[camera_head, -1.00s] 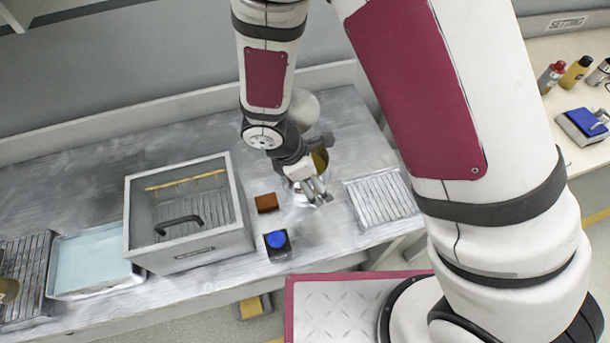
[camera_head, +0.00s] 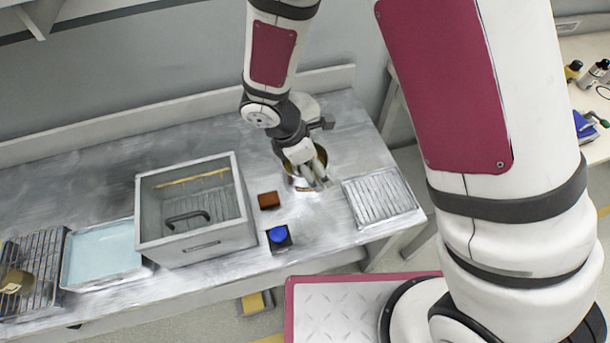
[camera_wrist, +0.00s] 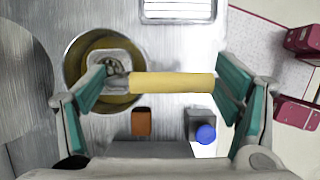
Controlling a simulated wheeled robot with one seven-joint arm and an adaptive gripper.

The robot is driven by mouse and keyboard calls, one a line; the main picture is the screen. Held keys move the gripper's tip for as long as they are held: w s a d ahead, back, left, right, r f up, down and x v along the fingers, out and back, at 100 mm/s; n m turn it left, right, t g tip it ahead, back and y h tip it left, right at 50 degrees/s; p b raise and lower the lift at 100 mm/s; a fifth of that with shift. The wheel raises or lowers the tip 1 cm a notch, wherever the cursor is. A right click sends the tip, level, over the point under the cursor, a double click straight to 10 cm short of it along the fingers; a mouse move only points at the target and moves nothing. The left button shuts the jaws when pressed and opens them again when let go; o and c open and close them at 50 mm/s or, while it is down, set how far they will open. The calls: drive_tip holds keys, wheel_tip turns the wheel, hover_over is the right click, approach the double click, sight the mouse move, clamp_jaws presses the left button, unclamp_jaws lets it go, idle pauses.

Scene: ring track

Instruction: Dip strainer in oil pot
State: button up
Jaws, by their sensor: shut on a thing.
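The oil pot (camera_head: 292,180) is a round metal pot with yellowish oil, standing on the metal counter, partly hidden by my arm. It also shows at the left in the wrist view (camera_wrist: 72,85). The strainer has a pale yellow handle (camera_wrist: 172,83) and a small grey head (camera_wrist: 110,62), which appears over or within the pot's opening; its depth against the oil is unclear. My gripper (camera_wrist: 165,80) is shut on the strainer, with teal-padded fingers at both ends of the handle. In the head view my gripper (camera_head: 318,178) is right over the pot.
A brown block (camera_head: 269,200) and a blue button on a dark base (camera_head: 279,236) stand close by. An open grey box (camera_head: 198,246) is to the left, a ribbed metal tray (camera_head: 380,197) to the right. A light-blue tray (camera_head: 103,252) and rack (camera_head: 35,270) lie further left.

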drive_tip(key=shift+r+p, duration=1.5)
drive_tip(key=shift+r, duration=2.1)
